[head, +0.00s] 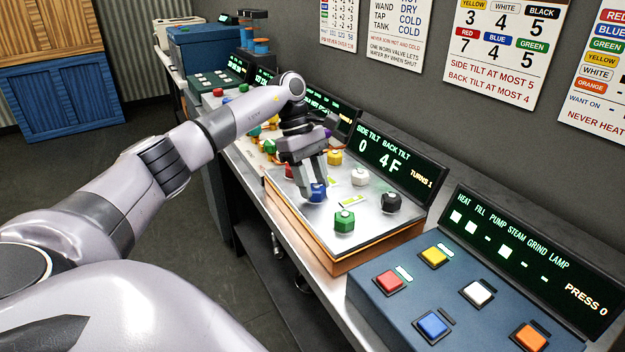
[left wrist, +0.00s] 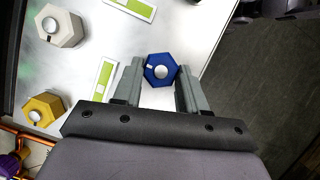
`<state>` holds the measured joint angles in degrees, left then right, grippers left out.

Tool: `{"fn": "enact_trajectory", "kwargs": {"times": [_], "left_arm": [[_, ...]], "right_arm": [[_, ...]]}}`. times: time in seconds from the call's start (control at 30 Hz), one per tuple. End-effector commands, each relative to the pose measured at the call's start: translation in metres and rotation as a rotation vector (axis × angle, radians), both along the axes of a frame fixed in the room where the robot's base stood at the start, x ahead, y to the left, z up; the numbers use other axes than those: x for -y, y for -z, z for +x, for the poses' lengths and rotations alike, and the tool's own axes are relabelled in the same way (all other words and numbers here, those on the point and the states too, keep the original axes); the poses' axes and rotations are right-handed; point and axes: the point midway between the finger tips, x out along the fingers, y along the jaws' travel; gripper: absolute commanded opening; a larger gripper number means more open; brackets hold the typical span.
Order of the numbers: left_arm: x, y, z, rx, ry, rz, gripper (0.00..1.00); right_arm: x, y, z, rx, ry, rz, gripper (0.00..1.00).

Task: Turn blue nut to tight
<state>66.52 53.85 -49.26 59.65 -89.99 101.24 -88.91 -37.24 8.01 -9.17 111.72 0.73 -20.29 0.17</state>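The blue nut (head: 318,193) is a hexagonal knob with a pale round centre, on the pale tilted plate (head: 372,232) of the panel. In the left wrist view the blue nut (left wrist: 160,70) sits between my left fingertips (left wrist: 161,78), with a finger against each side. In the head view my left gripper (head: 310,178) points down over it and hides part of it. The plate's display (head: 392,165) reads side tilt 0, back tilt 4F, turns 1. My right gripper is not in view.
Green (head: 345,220), white (head: 360,176), black (head: 391,202) and yellow (head: 334,157) nuts stand around on the plate. A blue button box (head: 455,290) is at the right front. Wall charts (head: 505,45) hang behind. Floor is open at left.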

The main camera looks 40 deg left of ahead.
Motion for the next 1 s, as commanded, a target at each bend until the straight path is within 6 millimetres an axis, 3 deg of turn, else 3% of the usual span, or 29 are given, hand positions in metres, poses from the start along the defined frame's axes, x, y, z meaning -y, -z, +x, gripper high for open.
{"fn": "enact_trajectory", "kwargs": {"times": [0.03,0.07,0.43,0.8,1.0], "left_arm": [[0.001,0.0,0.0,0.001,0.003,0.0,0.57],[0.0,0.0,0.0,0.001,0.002,0.0,0.67],[-0.001,-0.004,0.0,0.002,-0.001,0.0,0.67],[-0.02,-0.052,0.002,0.003,0.0,-0.001,0.67],[-0.026,-0.065,0.001,0.002,0.001,0.0,0.67]], "right_arm": [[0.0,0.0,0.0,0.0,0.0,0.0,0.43],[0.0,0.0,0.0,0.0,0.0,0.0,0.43],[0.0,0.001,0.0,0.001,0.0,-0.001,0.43],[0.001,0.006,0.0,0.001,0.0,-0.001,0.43],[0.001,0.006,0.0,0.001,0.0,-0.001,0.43]]}}
